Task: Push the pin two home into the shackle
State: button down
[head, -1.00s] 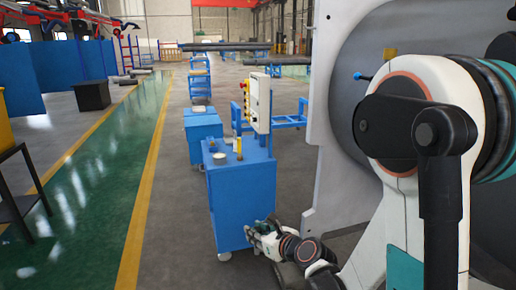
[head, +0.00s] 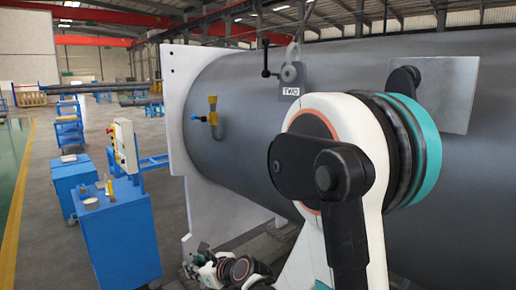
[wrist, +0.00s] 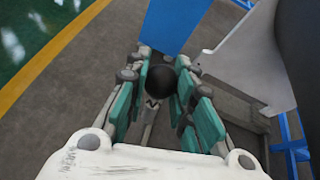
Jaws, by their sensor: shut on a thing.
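A grey shackle (head: 293,75) hangs against the large shell at upper middle of the head view, with a plate marked TWO (head: 287,95) below it. My gripper (head: 193,262) is low in the head view, left of and far below the shackle. In the wrist view its teal-sided fingers (wrist: 158,85) are shut around a round black knob (wrist: 160,80) with a light grey part below it. I take this for a pin's head; its shaft is mostly hidden. No label on it can be read surely.
The grey cylindrical shell (head: 240,150) with its pale flange (head: 180,100) fills the middle and right. A yellow and blue fitting (head: 212,112) and a dark rod with a knob (head: 265,60) are on it. A blue cabinet (head: 122,235) stands left of my gripper.

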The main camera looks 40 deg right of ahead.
jog(key=w+d+r+n+h+p, duration=0.2)
jog(key=d+r+p, duration=0.6)
jog(key=r, duration=1)
jog(key=w+d+r+n+h+p, duration=0.2)
jog(key=d+r+n+p, duration=0.4)
jog(key=r+p, duration=0.6)
jog(key=w+d+r+n+h+p, duration=0.3)
jog(key=d+r+p, duration=0.8)
jog(key=r, duration=1.3)
jog(key=shift+n+t, duration=0.3)
jog(key=shift+n, duration=0.2)
jog(key=shift+d, duration=0.1)
jog(key=shift+w+d+b, duration=0.25)
jog(key=shift+d+b, duration=0.05)
jog(key=shift+d, duration=1.1)
jog(key=shift+w+d+b, duration=0.2)
jog(key=shift+d+b, duration=0.05)
jog(key=shift+d, duration=1.1)
jog(key=d+b, duration=0.1)
jog(key=d, duration=0.5)
jog(key=shift+w, duration=0.35)
